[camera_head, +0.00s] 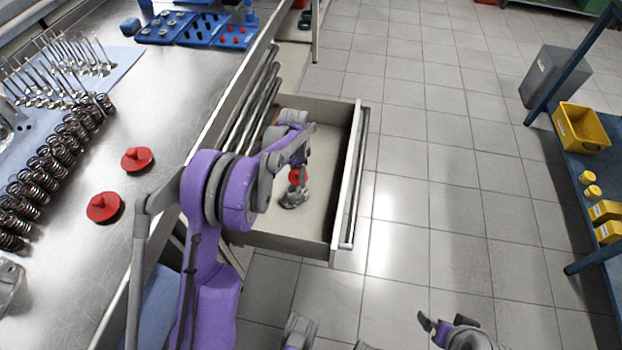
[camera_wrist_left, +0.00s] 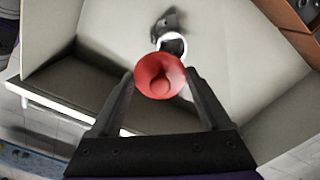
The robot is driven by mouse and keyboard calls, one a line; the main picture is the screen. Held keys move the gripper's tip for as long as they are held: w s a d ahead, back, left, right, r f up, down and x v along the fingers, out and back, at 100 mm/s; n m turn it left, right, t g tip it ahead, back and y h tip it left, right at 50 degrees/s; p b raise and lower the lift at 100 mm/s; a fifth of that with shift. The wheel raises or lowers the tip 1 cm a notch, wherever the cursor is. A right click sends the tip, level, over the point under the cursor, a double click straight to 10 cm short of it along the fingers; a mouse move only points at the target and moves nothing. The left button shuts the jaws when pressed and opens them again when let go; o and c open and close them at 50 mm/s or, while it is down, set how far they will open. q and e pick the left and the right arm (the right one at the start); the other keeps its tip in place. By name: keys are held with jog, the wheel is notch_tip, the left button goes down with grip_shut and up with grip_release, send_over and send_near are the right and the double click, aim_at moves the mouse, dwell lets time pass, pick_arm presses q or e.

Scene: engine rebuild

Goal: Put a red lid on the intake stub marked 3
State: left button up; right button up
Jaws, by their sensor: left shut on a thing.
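My left gripper (camera_head: 298,166) reaches down into the open drawer (camera_head: 328,216). It is shut on a red lid (camera_head: 295,177), which shows between the two dark fingers in the left wrist view (camera_wrist_left: 160,78). Below the lid is a grey metal part (camera_head: 294,199), also partly visible behind the lid in the wrist view (camera_wrist_left: 171,22). Two more red lids, one nearer (camera_head: 103,207) and one farther (camera_head: 137,159), lie on the metal bench. My right gripper (camera_head: 445,325) is at the bottom edge, its dark fingers apart and empty. I see no stub marked 3.
The bench (camera_head: 150,85) holds valves (camera_head: 62,68), a row of springs (camera_head: 50,165) and blue trays (camera_head: 200,28). The drawer front (camera_head: 350,180) stands out over the tiled floor. A blue shelf with a yellow bin (camera_head: 582,130) is at right. The floor between is clear.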

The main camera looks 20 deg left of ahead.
aim_at(293, 172)
pick_arm(q)
jog(key=shift+m, duration=0.6)
jog(key=a+f+b, duration=0.1)
jog(key=w+a+f, duration=0.1)
jog(key=f, duration=0.1)
jog(key=shift+a+f+b, duration=0.1)
jog(key=shift+f+b, duration=0.2)
jog(key=shift+b, duration=0.05)
jog(key=shift+f+b, duration=1.1)
jog(key=shift+f, duration=1.15)
pick_arm(e)
jog(key=shift+w+f, duration=0.15)
jog(key=shift+f, duration=1.35)
jog(key=shift+w+f, duration=0.1)
jog(key=shift+f, duration=1.35)
pick_arm(q)
jog(key=shift+f+b, duration=0.85)
jog(key=shift+f, duration=0.15)
pick_arm(e)
jog(key=shift+s+x, duration=0.2)
jog(key=shift+x, duration=0.75)
jog(key=shift+f, duration=0.1)
pick_arm(q)
jog(key=o, duration=1.1)
jog(key=shift+o, duration=0.2)
jog(key=shift+r, duration=0.1)
